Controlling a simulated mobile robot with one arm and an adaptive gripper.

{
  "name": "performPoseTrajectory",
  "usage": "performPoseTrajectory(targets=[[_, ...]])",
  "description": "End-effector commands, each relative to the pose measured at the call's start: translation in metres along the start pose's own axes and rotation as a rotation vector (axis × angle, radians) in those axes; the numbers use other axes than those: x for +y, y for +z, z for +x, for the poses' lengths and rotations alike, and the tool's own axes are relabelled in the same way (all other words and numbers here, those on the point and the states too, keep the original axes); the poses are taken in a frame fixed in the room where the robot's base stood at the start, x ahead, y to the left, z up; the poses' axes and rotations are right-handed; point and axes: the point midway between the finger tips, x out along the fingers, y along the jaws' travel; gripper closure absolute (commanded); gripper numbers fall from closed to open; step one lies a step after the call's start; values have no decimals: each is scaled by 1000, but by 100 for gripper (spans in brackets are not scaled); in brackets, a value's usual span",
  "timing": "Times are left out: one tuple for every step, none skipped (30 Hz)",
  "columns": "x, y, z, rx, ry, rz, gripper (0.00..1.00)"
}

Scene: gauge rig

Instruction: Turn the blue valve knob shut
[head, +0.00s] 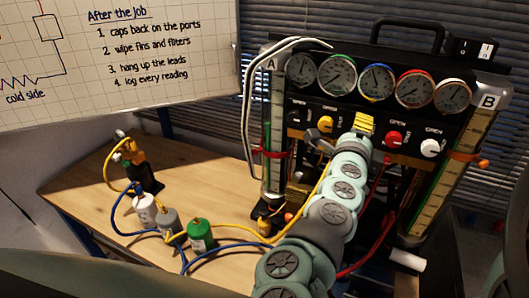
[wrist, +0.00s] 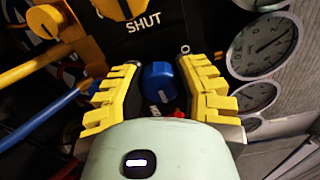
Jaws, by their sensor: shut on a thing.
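The blue valve knob (wrist: 159,76) shows in the wrist view between the yellow fingers of my gripper (wrist: 161,86). The fingers stand on either side of it, and my gripper is shut on it. A pale mark shows near the knob's lower edge. In the head view my gripper (head: 364,124) is at the middle of the black gauge panel (head: 413,119), below the blue-rimmed gauge (head: 376,82). There it hides the blue knob and its label, so how far the knob is turned cannot be told.
A yellow knob (head: 325,124) is left of my gripper; a red knob (head: 394,138) and a white knob (head: 430,147) are right. Hoses run below the panel. Green (head: 200,235), grey (head: 168,221) and white (head: 144,209) canisters stand on the wooden table (head: 90,205).

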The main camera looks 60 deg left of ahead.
Motion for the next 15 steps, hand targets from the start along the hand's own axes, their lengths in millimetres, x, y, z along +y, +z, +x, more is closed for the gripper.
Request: performPoseTrajectory(targets=[[2, 3, -1, -9, 2, 10, 100], [2, 3, -1, -9, 2, 15, 100], [1, 3, -1, -10, 2, 20, 100], [1, 3, -1, -10, 2, 23, 100], [1, 4, -1, -10, 2, 26, 100], [1, 4, -1, -11, 2, 29, 100], [1, 4, -1, -11, 2, 30, 100], [1, 4, -1, -11, 2, 31, 100], [1, 4, -1, -11, 2, 32, 100], [1, 4, -1, -11, 2, 32, 100], [0, 4, -1, -11, 2, 32, 100], [0, 4, -1, -12, 2, 32, 100], [0, 4, -1, -12, 1, 31, 100], [0, 4, -1, -12, 1, 31, 100], [0, 4, -1, -12, 1, 31, 100]])
